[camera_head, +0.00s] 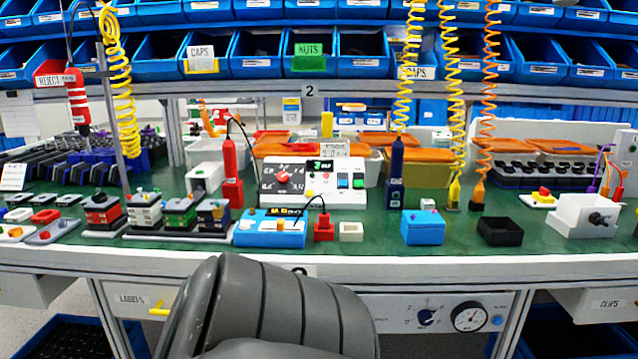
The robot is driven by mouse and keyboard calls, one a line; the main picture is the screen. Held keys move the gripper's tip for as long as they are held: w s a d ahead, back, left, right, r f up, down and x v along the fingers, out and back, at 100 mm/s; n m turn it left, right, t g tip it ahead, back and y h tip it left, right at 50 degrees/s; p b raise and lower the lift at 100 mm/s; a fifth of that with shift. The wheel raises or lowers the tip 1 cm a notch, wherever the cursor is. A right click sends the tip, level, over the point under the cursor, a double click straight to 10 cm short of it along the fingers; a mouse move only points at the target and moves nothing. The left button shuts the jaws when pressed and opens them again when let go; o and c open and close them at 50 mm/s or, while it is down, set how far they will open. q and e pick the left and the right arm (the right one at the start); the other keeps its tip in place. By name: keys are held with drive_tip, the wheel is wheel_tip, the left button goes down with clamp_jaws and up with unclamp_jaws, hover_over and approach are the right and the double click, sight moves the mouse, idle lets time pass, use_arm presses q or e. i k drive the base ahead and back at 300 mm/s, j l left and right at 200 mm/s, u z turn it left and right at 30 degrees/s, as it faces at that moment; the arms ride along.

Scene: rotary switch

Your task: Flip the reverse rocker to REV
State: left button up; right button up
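A white control box (327,190) stands on the green bench top in the middle of the view. Its front has a red rotary knob (283,177) on the left, a small dark display with green marks at the top, and small coloured buttons on the right. I cannot tell which small part is the reverse rocker, and no REV label is readable. A blue box (268,231) with small controls on top stands in front of it. Neither my left nor my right gripper is in view.
A red block (324,231) and a small white block (351,232) stand before the control box. A blue box (422,227) and a black tray (499,232) are to the right. Coiled cords hang above.

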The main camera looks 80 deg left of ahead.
sight(342, 177)
drive_tip(key=u, duration=2.55)
